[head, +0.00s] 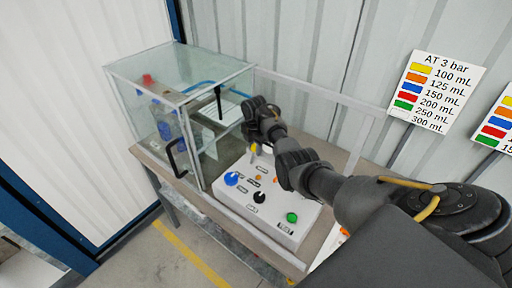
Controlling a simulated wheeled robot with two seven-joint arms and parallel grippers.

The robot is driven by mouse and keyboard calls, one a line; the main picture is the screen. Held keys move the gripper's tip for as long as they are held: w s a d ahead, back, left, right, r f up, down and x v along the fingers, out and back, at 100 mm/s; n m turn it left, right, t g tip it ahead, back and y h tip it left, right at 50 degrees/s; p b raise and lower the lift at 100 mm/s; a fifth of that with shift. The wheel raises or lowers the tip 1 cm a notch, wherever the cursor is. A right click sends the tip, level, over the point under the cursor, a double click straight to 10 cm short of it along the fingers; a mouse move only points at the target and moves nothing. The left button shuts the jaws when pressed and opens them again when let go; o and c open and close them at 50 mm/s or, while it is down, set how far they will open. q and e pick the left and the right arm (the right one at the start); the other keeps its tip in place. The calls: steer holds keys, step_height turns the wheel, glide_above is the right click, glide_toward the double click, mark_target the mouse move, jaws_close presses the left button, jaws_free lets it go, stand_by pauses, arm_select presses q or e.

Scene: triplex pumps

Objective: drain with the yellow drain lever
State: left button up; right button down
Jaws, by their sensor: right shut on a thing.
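The yellow drain lever (254,148) shows as a small yellow piece near the top of the white control panel (222,196). My right gripper (252,137) is right above it, shut on the lever. The fingertips are dark and small, and the arm hides part of the grip. My left gripper is not in view.
The panel carries a blue knob (231,179), a black knob (260,197) and a green button (292,217). A glass case (165,68) with a black handle (176,158) stands to the left. A volume chart (434,92) hangs on the wall at right.

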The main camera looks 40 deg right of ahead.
steer(key=shift+r, duration=0.15)
steer(key=h, duration=0.1)
steer(key=a+h, duration=0.1)
steer(key=a+t+h, duration=0.1)
steer(key=shift+s+a+r, duration=0.15)
steer(key=shift+s+r, duration=0.1)
steer(key=shift+s+a+t+h, duration=0.2)
steer(key=shift+a+t+h, duration=0.1)
steer(key=shift+a+h, duration=0.5)
steer(key=shift+s+a+t+h, duration=0.15)
steer(key=shift+a+t+h, duration=0.25)
steer(key=shift+h, duration=0.7)
steer(key=shift+f, duration=0.1)
steer(key=c, duration=1.2)
jaws_free()
steer(key=shift+a, duration=0.1)
steer(key=shift+o, duration=0.3)
steer(key=shift+f, duration=0.1)
